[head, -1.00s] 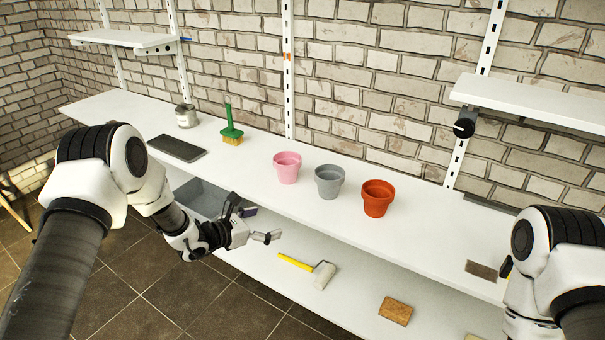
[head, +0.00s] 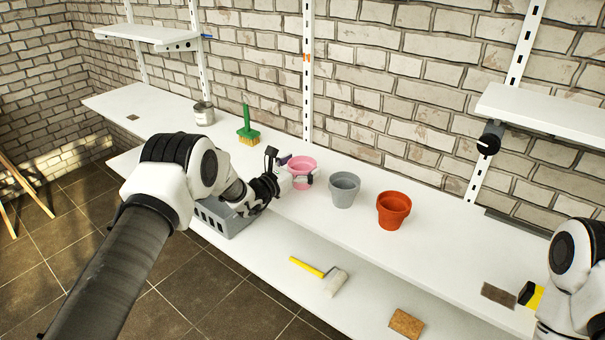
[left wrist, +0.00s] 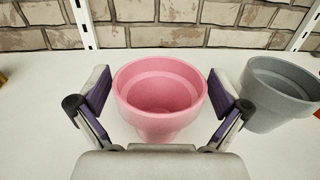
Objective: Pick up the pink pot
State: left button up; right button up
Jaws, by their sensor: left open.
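The pink pot (head: 302,164) stands upright on the upper white shelf, left of the grey pot (head: 344,188). It also shows in the middle of the left wrist view (left wrist: 158,122). My left gripper (head: 297,173) is open at the pink pot. In the left wrist view its purple-padded fingers (left wrist: 160,90) are on either side of the pot's rim, with a small gap seeming to remain on each side.
The grey pot stands close to the right finger, and an orange pot (head: 393,210) is farther right. A green brush (head: 248,133) and a metal can (head: 203,114) stand to the left. The brick wall is behind.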

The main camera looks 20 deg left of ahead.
pick_arm(q)
jog(key=shift+s+r, duration=0.1)
jog(key=shift+c, duration=1.3)
jog(key=c, duration=0.9)
